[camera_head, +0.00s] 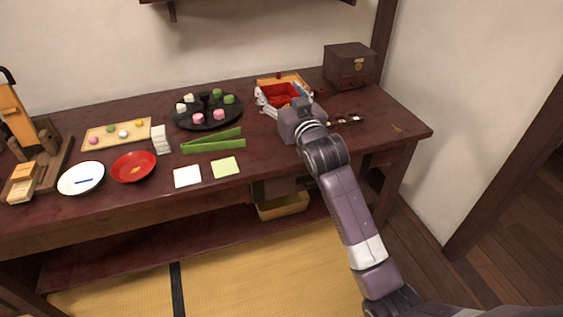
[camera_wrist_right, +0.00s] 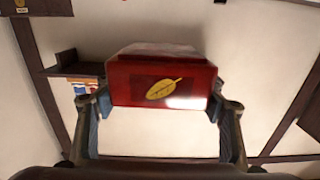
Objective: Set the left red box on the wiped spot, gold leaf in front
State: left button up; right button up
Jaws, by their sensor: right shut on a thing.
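My right gripper (camera_head: 280,104) is over the back right of the table. In the right wrist view its two fingers (camera_wrist_right: 160,108) are shut on the sides of a red box (camera_wrist_right: 125,88). A gold leaf (camera_wrist_right: 164,88) shows on the box face toward the gripper's palm. The red box (camera_head: 280,92) also shows in the head view, with a red interior; whether it touches the table is unclear. No second red box of this kind and no wiped spot can be made out. My left gripper is not in view.
A dark wooden box (camera_head: 349,68) stands to the right at the back. An orange tray-like thing (camera_head: 290,79) is behind the held box. A black round tray (camera_head: 182,120) with sweets and green bamboo strips (camera_head: 206,147) are to the left. The table's right end (camera_head: 390,121) is mostly clear.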

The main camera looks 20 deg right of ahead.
jog(key=w+d+r+b, duration=0.2)
jog(key=w+b, duration=0.2)
jog(key=w, duration=0.2)
jog(key=f+b, duration=0.1)
jog(key=f, duration=0.4)
jog(key=f+b, duration=0.1)
jog(key=f, duration=0.4)
jog(key=f+b, duration=0.1)
jog(key=f, duration=0.3)
jog(key=shift+s+d+f, duration=0.1)
jog(key=shift+s+f, duration=0.15)
jog(key=shift+f, duration=0.15)
jog(key=shift+f+b, duration=0.65)
jog(key=shift+f, duration=1.75)
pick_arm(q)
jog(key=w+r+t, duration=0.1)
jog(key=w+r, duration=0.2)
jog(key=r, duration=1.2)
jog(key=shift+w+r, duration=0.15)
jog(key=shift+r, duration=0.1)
pick_arm(e)
jog(key=o, duration=1.2)
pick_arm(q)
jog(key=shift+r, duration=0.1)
